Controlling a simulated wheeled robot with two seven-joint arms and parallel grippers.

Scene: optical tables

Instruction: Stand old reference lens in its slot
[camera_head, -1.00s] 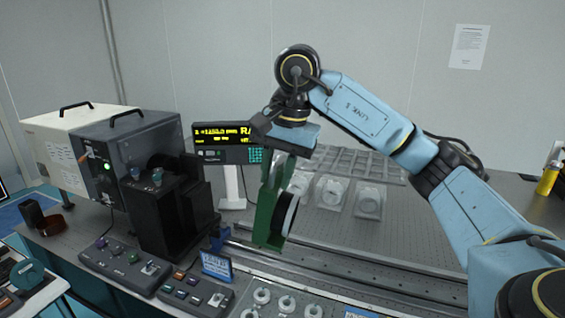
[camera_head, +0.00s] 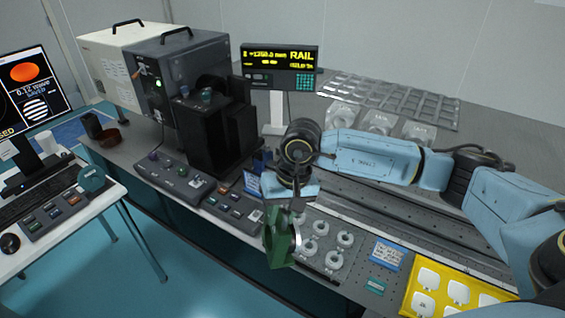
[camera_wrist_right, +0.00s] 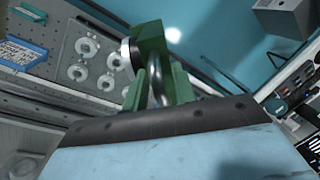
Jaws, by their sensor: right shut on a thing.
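The lens in its green mount (camera_head: 276,243) hangs from my right gripper (camera_head: 295,205), in front of the table's front edge in the head view. I cannot tell which place is the lens's slot. My left gripper is not in view.
Several small white rings (camera_head: 320,228) sit on the front strip near the held mount. A yellow tray (camera_head: 416,283) with white pieces lies at the right. Black blocks (camera_head: 205,140) and button boxes (camera_head: 176,178) stand left. A grey compartment rack (camera_head: 400,95) lies behind.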

